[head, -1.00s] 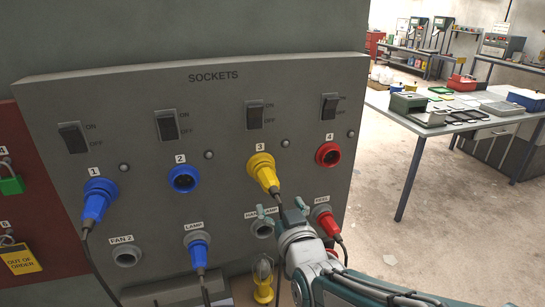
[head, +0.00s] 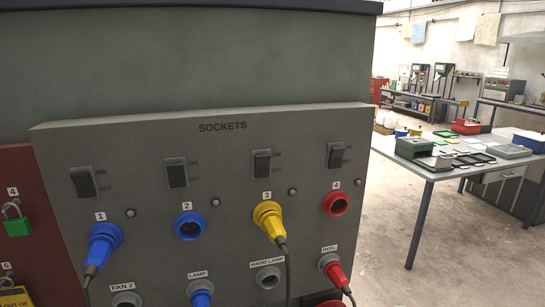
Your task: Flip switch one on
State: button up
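Switch one (head: 84,182) is a black rocker above the blue socket numbered 1, at the left of the grey SOCKETS panel (head: 320,232). ON is marked at its upper right and OFF at its lower right. I cannot tell surely which way the rocker is set. A blue plug (head: 103,243) with a dark cable sits in socket 1. Three similar rockers stand in the same row: switch two (head: 176,172), switch three (head: 262,163) and switch four (head: 335,155). My gripper is not in this view, so nothing shows of its fingers.
Socket 2 (head: 190,226) and socket 4 (head: 336,203) are empty. A yellow plug (head: 268,219) fills socket 3, its cable hanging down. A red plug (head: 335,273) is at REEL. A green padlock (head: 17,222) hangs at the left. A workbench (head: 440,178) stands beyond open floor at the right.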

aim_at(84, 186)
jog(key=u, duration=1.6)
jog(key=i+l+u, duration=0.15)
